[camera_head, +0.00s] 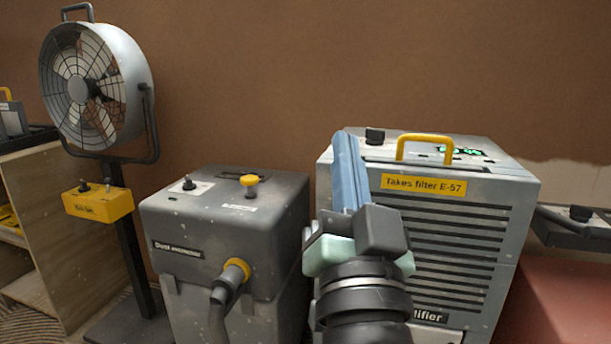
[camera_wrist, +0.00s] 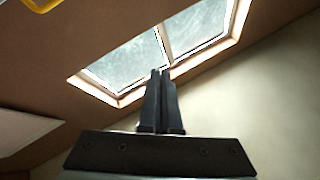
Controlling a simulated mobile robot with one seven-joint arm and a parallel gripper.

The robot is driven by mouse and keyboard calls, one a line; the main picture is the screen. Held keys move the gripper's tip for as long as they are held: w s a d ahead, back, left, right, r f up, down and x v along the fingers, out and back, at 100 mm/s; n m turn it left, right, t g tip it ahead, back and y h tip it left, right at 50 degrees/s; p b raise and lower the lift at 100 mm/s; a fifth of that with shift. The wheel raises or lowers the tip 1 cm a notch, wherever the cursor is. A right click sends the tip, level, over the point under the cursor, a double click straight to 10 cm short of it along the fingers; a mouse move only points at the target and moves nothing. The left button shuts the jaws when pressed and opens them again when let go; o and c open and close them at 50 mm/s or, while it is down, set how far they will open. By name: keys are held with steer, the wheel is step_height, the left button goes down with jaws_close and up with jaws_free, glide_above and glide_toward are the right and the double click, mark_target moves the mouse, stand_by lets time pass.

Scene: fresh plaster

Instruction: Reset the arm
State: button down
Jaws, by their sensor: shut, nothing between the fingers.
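My gripper (camera_wrist: 160,74) shows in the wrist view with its two dark fingers shut together and nothing between them. Behind them are a slanted ceiling and a skylight. In the head view my arm rises from the bottom, right of centre, in front of the grey dehumidifier (camera_head: 460,235). It hides the left part of that machine's front. The fingers are not clearly seen in the head view.
A grey dust extractor (camera_head: 190,225) with a hose stands left of my arm. A fan (camera_head: 95,85) on a stand with a yellow box (camera_head: 97,204) is farther left, by a wooden shelf (camera_head: 50,200). The skylight (camera_wrist: 200,25) shows in the wrist view.

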steer(key=s+a+r+n+t+p, duration=0.2)
steer(key=s+r, duration=0.4)
steer(key=r, duration=0.3)
steer(key=s+a+r+n+t+p, duration=0.1)
steer(key=s+a+r+n+p, duration=0.15)
steer(key=s+r, duration=0.5)
step_height(320, 180, up, 38)
steer(key=w+p, duration=0.2)
steer(key=p, duration=3.4)
steer(key=shift+w+f, duration=0.25)
steer(key=shift+d, duration=0.1)
